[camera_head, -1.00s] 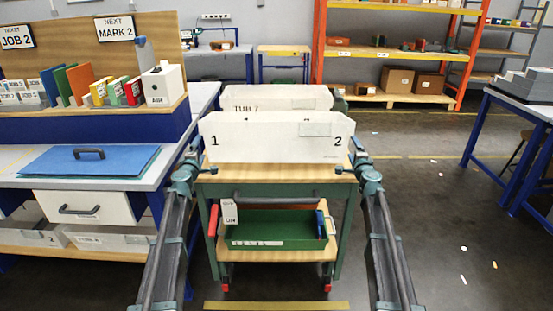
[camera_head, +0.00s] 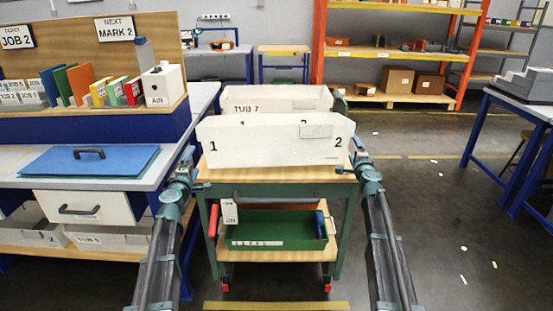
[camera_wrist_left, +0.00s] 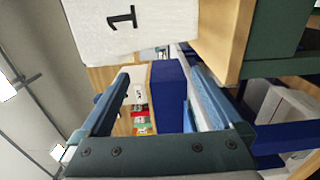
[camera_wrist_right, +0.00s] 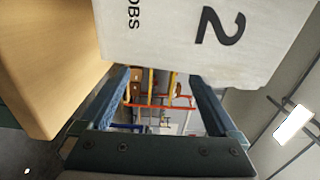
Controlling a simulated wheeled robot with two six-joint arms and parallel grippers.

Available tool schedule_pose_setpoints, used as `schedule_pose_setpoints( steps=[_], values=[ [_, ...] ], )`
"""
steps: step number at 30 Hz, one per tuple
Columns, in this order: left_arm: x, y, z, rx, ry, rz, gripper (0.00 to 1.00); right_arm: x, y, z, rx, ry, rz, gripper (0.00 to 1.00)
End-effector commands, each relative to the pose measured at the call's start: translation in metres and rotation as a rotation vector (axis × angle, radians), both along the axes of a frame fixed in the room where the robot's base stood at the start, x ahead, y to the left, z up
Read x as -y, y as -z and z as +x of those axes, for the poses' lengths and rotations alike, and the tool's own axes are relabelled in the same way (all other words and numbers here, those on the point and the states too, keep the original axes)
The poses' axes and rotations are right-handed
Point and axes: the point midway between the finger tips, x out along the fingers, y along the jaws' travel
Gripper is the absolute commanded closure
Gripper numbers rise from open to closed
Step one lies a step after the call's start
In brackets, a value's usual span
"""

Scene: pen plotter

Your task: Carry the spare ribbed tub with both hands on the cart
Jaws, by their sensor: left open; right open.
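A white tub (camera_head: 270,153) with 1 and 2 on its near wall sits on the top of the green cart (camera_head: 345,215). A second white tub labelled TUB 7 (camera_head: 290,106) is behind it, partly hidden. I cannot tell which is the ribbed one. My left gripper (camera_head: 187,157) is open and empty beside the left end of the near tub. In the left wrist view, the tub's 1 corner (camera_wrist_left: 165,22) is above the open fingers. My right gripper (camera_head: 357,150) is open and empty beside the right end. In the right wrist view, the 2 corner (camera_wrist_right: 180,40) is above the fingers.
A green tray (camera_head: 270,228) is on the cart's lower shelf. A workbench with a blue mat (camera_head: 88,162) stands close on the left. Blue-legged tables (camera_head: 490,140) are at right. Orange shelving (camera_head: 320,60) is at the back. The floor (camera_head: 435,220) right of the cart is mostly clear.

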Motion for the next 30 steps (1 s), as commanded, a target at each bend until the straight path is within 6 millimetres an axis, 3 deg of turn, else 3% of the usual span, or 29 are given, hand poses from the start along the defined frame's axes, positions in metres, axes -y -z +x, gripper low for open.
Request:
schedule_pose_setpoints(
  steps=[1, 4, 11, 16, 20, 30],
  values=[
    [0.001, 0.0, -0.013, 0.0, 0.0, 0.0, 0.0, 0.0, 0.0, 0.0, 0.0, -0.001, 0.0, 0.0],
    [0.001, 0.0, -0.021, 0.0, 0.001, 0.0, 0.0, 0.0, 0.0, 0.0, 0.0, -0.001, 0.0, 0.0],
    [0.0, 0.0, -0.022, 0.0, 0.001, 0.0, 0.0, 0.0, 0.0, -0.002, 0.0, -0.001, 0.0, 0.0],
    [0.0, 0.0, -0.022, 0.0, 0.001, 0.0, 0.0, 0.0, 0.0, -0.014, 0.0, 0.0, 0.0, 0.0],
    [0.0, 0.0, -0.022, 0.0, 0.001, 0.0, 0.0, -0.001, 0.0, -0.033, 0.0, 0.0, 0.0, 0.0],
    [0.0, 0.0, -0.022, 0.0, 0.001, 0.0, 0.0, -0.001, 0.0, -0.101, -0.001, 0.001, 0.0, 0.0]
  ],
)
